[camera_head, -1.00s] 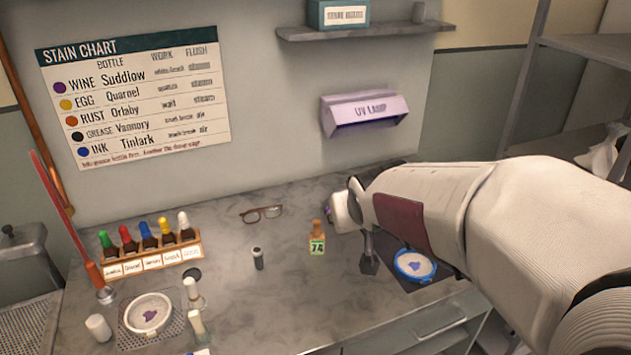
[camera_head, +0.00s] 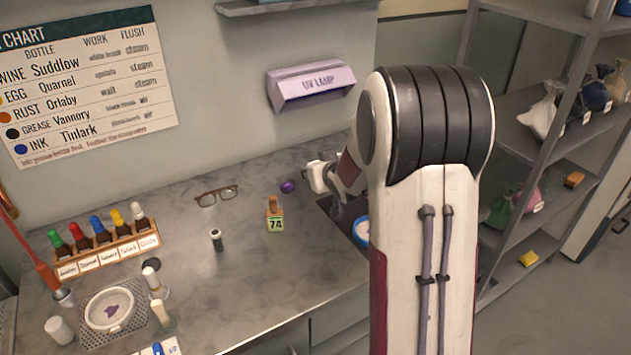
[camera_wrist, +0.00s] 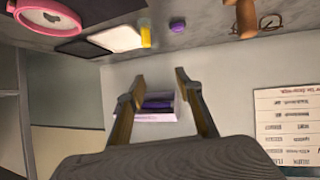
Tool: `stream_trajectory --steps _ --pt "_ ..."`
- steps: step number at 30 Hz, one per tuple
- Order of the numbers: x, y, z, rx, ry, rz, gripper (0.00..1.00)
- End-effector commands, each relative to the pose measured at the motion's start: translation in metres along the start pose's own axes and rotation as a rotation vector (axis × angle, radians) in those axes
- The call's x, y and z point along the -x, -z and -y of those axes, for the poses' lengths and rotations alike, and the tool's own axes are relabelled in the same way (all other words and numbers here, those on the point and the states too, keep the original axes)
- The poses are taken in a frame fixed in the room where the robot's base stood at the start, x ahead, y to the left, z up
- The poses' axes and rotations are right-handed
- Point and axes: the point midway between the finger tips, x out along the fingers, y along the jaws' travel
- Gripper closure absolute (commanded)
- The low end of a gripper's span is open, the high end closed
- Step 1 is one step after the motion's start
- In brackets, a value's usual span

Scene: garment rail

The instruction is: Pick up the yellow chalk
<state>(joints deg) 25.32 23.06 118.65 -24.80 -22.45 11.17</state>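A small yellow piece (camera_wrist: 145,37), which looks like the chalk, shows in the wrist view at the end of a white pad (camera_wrist: 115,38). It cannot be seen in the head view, where my arm covers that area. My gripper (camera_wrist: 160,75) is open and empty, its two fingers apart, with the UV lamp (camera_wrist: 155,107) behind them in the distance. The yellow piece appears a little above and left of the fingertips in the wrist view, apart from them. In the head view my gripper is over the right part of the bench, partly hidden by my arm.
A purple lump (camera_head: 288,186), glasses (camera_head: 216,196) and a bottle tagged 74 (camera_head: 275,216) stand left of my gripper. A blue-rimmed round hoop (camera_head: 361,230) is partly behind my arm. A shelf rack (camera_head: 510,150) stands right, with a yellow block (camera_head: 528,258) low down.

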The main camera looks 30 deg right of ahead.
Motion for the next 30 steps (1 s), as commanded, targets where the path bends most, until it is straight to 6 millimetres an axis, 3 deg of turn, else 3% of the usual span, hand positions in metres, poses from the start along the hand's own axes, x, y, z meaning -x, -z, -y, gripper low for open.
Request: stream_trajectory --steps 6,15,21,30 --pt "-0.038 -0.021 -0.017 -0.018 0.022 -0.047 0.65" --pt "-0.077 -0.050 -0.034 -0.050 0.060 -0.117 0.65" --pt "-0.088 -0.061 -0.039 -0.064 0.075 -0.144 0.65" --pt "-0.090 -0.062 -0.039 -0.066 0.079 -0.148 0.65"
